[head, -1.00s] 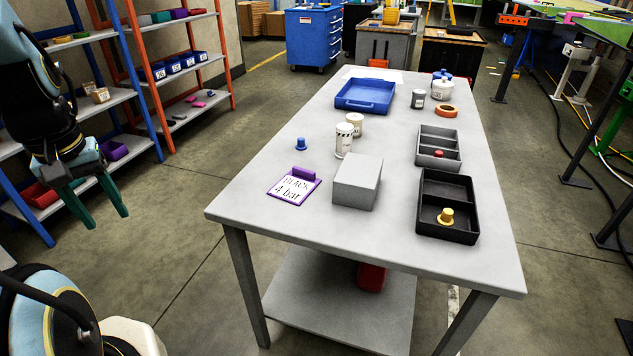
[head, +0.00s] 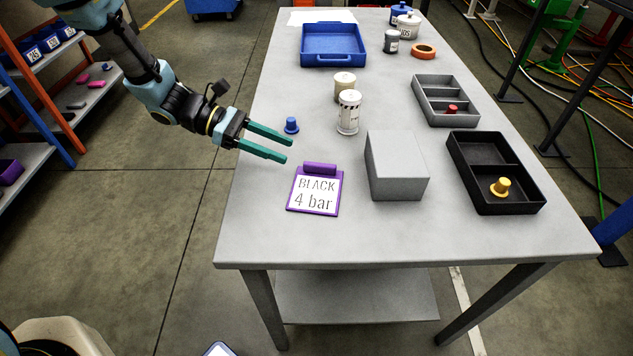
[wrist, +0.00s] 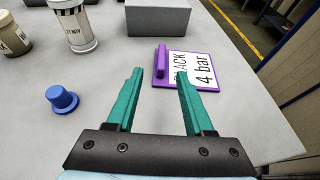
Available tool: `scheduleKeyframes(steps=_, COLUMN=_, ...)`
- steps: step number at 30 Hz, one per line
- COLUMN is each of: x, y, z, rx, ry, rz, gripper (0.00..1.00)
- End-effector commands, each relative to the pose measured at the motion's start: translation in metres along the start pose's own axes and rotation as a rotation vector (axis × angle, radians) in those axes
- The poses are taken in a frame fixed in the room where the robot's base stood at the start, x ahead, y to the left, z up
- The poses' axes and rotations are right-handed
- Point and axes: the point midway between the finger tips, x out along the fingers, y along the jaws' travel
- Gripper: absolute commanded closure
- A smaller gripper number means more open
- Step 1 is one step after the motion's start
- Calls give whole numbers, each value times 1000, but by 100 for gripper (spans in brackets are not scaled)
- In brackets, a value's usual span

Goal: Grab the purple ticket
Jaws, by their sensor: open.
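The purple ticket (head: 298,209) lies flat on the grey table near its front left part. It has a white face reading "BLACK 4 bar" and a raised purple bar along its far edge. My gripper (head: 290,150) is open and empty, above the table's left side, up and to the left of the ticket. In the wrist view, the ticket (wrist: 212,86) lies beyond the fingertips of my gripper (wrist: 159,72), ahead and to the right. The right fingertip overlaps part of the ticket's lettering there.
A blue peg (head: 291,126) stands close to my fingers. A black tray (head: 478,203) and a grey tray (head: 431,119) lie further right. The table in front of the ticket is clear.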

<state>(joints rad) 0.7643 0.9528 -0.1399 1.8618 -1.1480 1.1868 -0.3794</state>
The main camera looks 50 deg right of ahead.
Motion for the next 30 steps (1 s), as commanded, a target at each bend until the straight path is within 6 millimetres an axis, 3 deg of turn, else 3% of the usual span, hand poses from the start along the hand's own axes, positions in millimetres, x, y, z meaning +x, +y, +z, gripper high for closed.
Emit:
scheduleKeyframes(steps=6, x=33, y=-1, z=2, rx=0, ry=1, rz=-3, gripper=48)
scheduleKeyframes(steps=13, x=49, y=-2, z=3, rx=0, ry=3, rz=-3, gripper=48)
scheduleKeyframes(steps=21, x=87, y=-3, z=7, rx=0, ry=3, rz=-3, gripper=48)
scheduleKeyframes(steps=30, x=94, y=-3, z=5, rx=2, ry=4, rz=1, gripper=48)
